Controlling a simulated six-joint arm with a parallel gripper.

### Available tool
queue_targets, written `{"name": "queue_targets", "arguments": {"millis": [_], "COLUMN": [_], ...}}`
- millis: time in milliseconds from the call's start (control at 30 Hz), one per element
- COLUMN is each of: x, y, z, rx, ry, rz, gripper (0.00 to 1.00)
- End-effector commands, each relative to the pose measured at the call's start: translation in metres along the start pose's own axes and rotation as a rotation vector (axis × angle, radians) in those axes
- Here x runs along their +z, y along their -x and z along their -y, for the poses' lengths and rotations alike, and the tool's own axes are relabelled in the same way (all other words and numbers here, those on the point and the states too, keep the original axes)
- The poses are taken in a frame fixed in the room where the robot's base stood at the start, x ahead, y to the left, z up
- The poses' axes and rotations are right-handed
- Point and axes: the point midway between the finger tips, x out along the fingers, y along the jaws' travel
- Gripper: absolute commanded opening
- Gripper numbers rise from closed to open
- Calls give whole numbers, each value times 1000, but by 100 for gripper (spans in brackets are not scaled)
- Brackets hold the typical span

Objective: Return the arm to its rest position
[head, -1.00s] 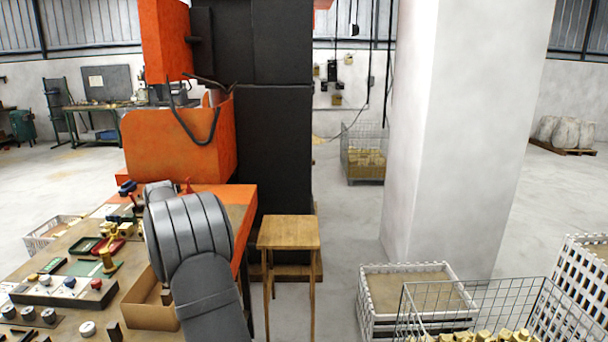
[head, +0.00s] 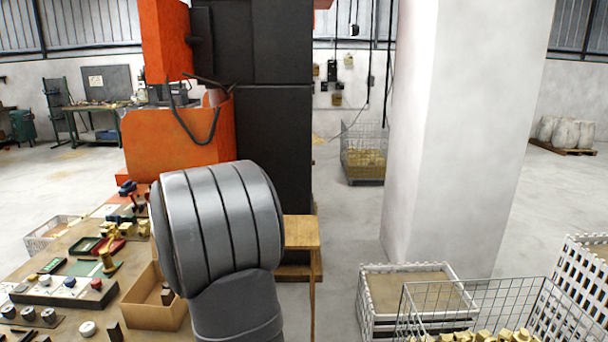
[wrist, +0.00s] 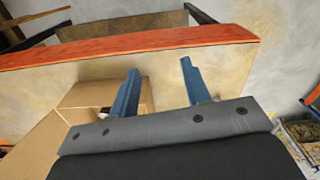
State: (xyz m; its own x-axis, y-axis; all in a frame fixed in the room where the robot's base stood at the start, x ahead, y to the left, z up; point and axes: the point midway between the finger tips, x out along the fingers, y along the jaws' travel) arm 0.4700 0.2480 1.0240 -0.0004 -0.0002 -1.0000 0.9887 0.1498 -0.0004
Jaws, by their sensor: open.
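My gripper (wrist: 158,82) shows in the wrist view with its two blue fingers apart and nothing between them. It points at the worktable (wrist: 215,75) with its orange edge, and a cardboard box (wrist: 105,95) lies at the left finger. In the head view my grey arm fills the middle foreground and hides the gripper. The cardboard box also shows there (head: 140,312), just left of my arm, on the worktable.
The worktable holds a dark control panel (head: 62,292), a green tray (head: 86,245) and several brass parts. A wooden stool (head: 301,232) stands right of my arm. Wire and white crates (head: 410,268) stand at the right, near a white pillar (head: 455,130). Open floor lies behind.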

Motion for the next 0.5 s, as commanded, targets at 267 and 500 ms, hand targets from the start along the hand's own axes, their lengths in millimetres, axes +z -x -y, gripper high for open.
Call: {"name": "queue_targets", "arguments": {"millis": [267, 500], "x": [-40, -79], "y": [-27, -50], "z": [5, 4], "rx": [-1, -1], "ry": [-19, -19], "rz": [1, 0], "gripper": [43, 43]}}
